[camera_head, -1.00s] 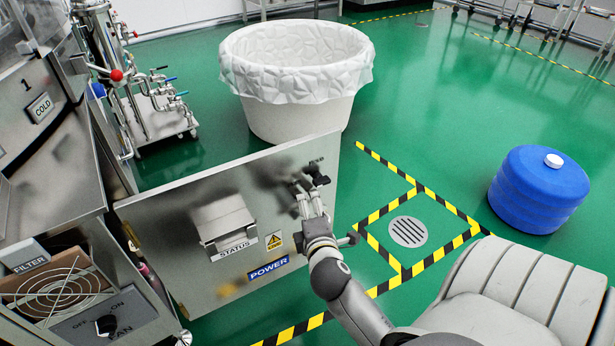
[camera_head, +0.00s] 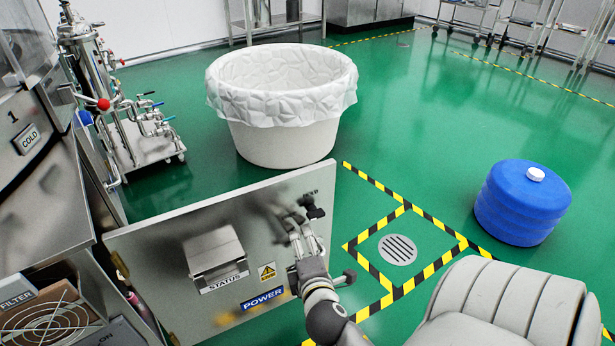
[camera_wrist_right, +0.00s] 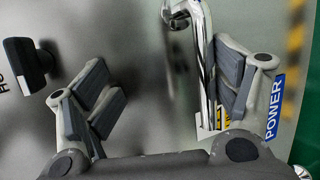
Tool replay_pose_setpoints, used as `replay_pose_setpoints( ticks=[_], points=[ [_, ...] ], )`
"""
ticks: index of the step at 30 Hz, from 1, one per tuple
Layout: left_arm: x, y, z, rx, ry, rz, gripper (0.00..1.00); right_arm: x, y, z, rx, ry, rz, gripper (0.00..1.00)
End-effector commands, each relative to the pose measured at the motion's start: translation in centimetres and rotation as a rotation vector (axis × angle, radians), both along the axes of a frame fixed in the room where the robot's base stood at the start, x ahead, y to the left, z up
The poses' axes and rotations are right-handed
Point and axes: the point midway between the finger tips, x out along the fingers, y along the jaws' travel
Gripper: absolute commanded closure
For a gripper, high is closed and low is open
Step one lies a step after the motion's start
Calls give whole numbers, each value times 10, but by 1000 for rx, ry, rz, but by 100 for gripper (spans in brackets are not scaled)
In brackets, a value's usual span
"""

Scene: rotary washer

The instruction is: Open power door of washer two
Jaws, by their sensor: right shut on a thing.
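The power door (camera_head: 232,270) is a grey metal panel with a POWER label, a warning sign and a STATUS box. It stands swung out from the cabinet at the left. My right gripper (camera_head: 304,232) is at the door's face near its free edge. In the right wrist view a chrome bar handle (camera_wrist_right: 205,75) runs between the fingers of my right gripper (camera_wrist_right: 165,95), close to the right-hand finger. A black knob (camera_wrist_right: 27,62) sits on the door beyond the left finger. My left gripper is not in view.
A white lined bin (camera_head: 285,130) stands behind the door. A blue drum (camera_head: 522,205) stands at the right. A floor drain (camera_head: 398,250) framed by striped tape lies right of the door. A pipe cart (camera_head: 130,130) stands at the left. Green floor between is clear.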

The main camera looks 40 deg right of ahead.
Motion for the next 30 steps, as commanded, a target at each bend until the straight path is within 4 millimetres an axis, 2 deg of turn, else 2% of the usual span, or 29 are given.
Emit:
replay_pose_setpoints(
  ticks=[1,13,17,20,21,30],
  points=[
    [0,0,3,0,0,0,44,5,6,23,-15,-47,20,37],
    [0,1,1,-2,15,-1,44,-17,23,28,-11,-48,22,31],
    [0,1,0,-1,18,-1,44,-25,27,29,-11,-48,21,33],
    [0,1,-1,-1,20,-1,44,-32,31,29,-8,-45,18,60],
    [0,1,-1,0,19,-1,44,-34,32,28,-8,-42,17,66],
    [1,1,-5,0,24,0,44,-53,43,28,-5,-36,14,66]
  ],
)
